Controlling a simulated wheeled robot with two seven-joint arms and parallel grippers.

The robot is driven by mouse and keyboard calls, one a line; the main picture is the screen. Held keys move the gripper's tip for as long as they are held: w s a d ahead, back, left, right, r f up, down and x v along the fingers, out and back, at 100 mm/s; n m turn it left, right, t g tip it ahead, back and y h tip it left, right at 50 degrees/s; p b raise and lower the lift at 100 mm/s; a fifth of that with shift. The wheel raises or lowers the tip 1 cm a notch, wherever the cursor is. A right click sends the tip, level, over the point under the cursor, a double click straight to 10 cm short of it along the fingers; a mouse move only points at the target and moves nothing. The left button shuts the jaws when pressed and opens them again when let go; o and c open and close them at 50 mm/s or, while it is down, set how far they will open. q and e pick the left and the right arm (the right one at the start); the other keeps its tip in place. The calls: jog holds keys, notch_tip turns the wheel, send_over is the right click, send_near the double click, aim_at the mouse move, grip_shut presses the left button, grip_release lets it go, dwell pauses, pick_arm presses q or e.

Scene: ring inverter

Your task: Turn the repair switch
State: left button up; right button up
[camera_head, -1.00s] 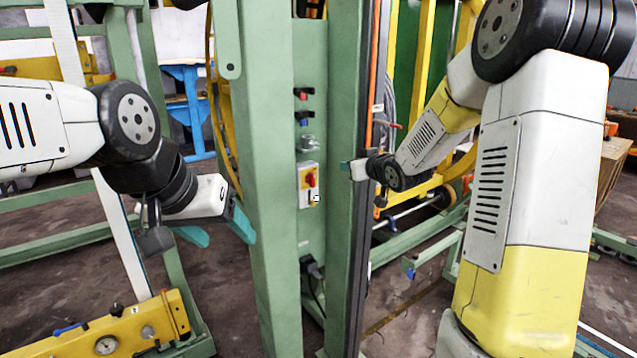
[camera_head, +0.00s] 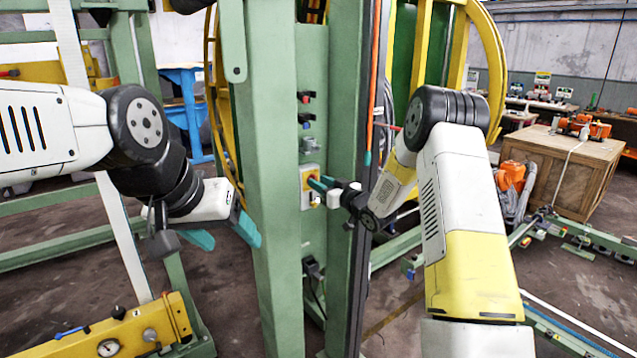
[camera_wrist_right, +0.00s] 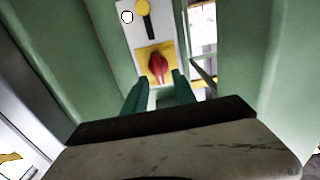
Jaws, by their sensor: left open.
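The repair switch is a red knob on a yellow plate (camera_head: 309,171), set on a pale box on the green column. In the head view my right gripper (camera_head: 322,185) is in front of it and partly hides the knob. In the right wrist view the red knob (camera_wrist_right: 158,67) shows just beyond and between the teal fingertips of my right gripper (camera_wrist_right: 160,80). Those fingers are apart, with gaps seen on both sides of the knob; contact cannot be told. My left gripper (camera_head: 226,234) is open and empty, left of the column.
Green posts (camera_head: 270,200) flank the recessed switch panel (camera_head: 314,120) closely on both sides. Other small switches (camera_head: 305,98) sit above. A yellow box with a gauge (camera_head: 110,335) is at lower left. A wooden crate (camera_head: 560,170) stands far right.

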jog(key=shift+w+a, duration=0.4)
jog(key=shift+w, duration=0.1)
grip_shut()
